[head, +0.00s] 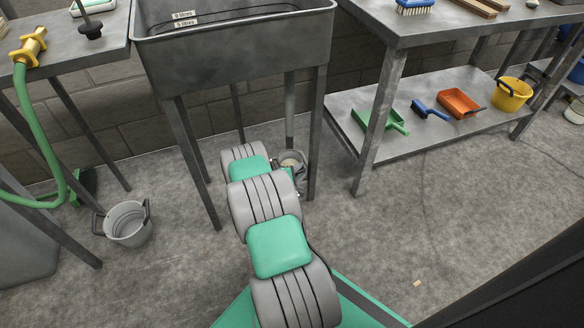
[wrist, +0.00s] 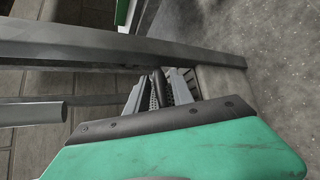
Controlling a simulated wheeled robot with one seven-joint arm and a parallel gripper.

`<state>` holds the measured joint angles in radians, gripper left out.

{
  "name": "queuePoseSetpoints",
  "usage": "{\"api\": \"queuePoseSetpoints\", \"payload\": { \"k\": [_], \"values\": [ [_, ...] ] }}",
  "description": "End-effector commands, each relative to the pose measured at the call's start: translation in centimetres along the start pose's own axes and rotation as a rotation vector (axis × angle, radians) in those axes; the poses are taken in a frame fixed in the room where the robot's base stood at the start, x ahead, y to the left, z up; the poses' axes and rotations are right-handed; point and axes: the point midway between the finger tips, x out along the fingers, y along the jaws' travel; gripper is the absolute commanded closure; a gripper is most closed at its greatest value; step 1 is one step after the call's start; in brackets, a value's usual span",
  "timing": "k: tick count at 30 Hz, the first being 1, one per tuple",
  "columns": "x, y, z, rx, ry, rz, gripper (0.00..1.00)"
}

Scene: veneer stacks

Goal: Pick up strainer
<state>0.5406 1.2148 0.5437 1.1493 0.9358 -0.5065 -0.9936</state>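A small grey round vessel (head: 292,160), which looks like the strainer, is under the sink beside its drain pipe. My arm hides part of it. My gripper is at its near left side in the head view, mostly hidden by my arm. In the wrist view my gripper (wrist: 161,92) points in under a metal bar, with a textured pad on each finger. A dark narrow piece (wrist: 159,84) lies between the pads, perhaps a handle of the strainer. Whether the pads press on it is not clear. A ribbed grey surface shows just right of the fingers.
The metal sink (head: 235,40) stands on legs around my arm. A grey bucket (head: 127,222) with dark handles is on the floor at left. A bench with a lower shelf (head: 400,146) holds dustpans, a brush and a yellow bucket (head: 511,95). The right foreground floor is mostly clear.

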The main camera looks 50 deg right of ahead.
Motion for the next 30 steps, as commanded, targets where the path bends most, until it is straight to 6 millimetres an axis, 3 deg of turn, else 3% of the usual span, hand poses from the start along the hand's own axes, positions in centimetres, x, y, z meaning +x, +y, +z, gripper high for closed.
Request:
{"api": "queuePoseSetpoints", "payload": {
  "k": [10,30],
  "values": [
    [0.00,-0.01,0.03,0.001,-0.001,0.000,1.00],
    [0.00,0.04,0.03,0.001,-0.001,0.000,1.00]
  ]
}}
